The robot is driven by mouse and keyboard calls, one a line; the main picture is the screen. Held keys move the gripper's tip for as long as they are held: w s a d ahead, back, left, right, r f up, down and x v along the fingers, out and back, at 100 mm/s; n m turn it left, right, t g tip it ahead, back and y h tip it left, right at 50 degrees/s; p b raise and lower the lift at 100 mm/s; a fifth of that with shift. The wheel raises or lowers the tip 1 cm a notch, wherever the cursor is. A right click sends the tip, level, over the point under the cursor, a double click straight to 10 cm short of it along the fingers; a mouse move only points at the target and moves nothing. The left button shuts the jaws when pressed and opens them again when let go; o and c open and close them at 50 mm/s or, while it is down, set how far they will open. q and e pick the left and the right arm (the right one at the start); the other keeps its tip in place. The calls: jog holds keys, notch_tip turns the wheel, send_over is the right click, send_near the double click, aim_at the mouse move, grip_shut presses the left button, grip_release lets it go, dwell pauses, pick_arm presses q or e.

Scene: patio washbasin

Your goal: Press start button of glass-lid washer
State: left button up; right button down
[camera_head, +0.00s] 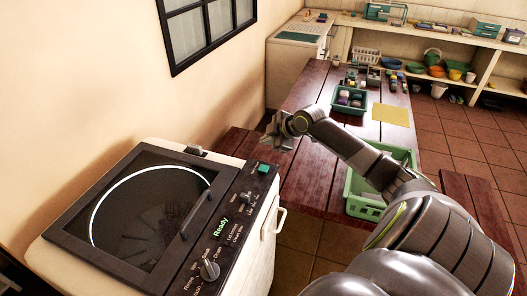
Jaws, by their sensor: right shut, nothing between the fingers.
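The glass-lid washer (77,222) stands at the left with its dark-framed lid (150,207) closed. Its black control panel runs along the right side, with a lit green "Ready" display (221,228), a round dial (209,269) and small knobs. A green button (263,168) sits at the panel's far end. My right gripper (270,143) is shut and empty. In the picture it is just above and beyond the green button, apart from it; its exact height over the panel is hard to tell. My left gripper is not in view.
A dark red wooden table (309,92) behind holds a teal tray (349,100) and small items. A green crate (366,190) is partly behind my right arm. A bench lies beside the washer. Shelves with bowls line the back wall.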

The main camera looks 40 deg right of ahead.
jog(key=b, duration=0.6)
send_over(266, 169)
notch_tip(266, 169, down, 8)
jog(key=shift+s+r, duration=0.1)
jog(key=shift+f+b, duration=0.4)
jog(key=shift+f, duration=0.15)
jog(key=shift+f, duration=0.1)
dwell(1.1)
jog(key=shift+f, duration=0.3)
jog(key=shift+f+b, duration=0.55)
jog(key=shift+b, duration=0.05)
dwell(0.6)
jog(key=shift+r, duration=0.15)
dwell(0.6)
jog(key=shift+r+p, duration=0.8)
jog(key=shift+r, duration=0.05)
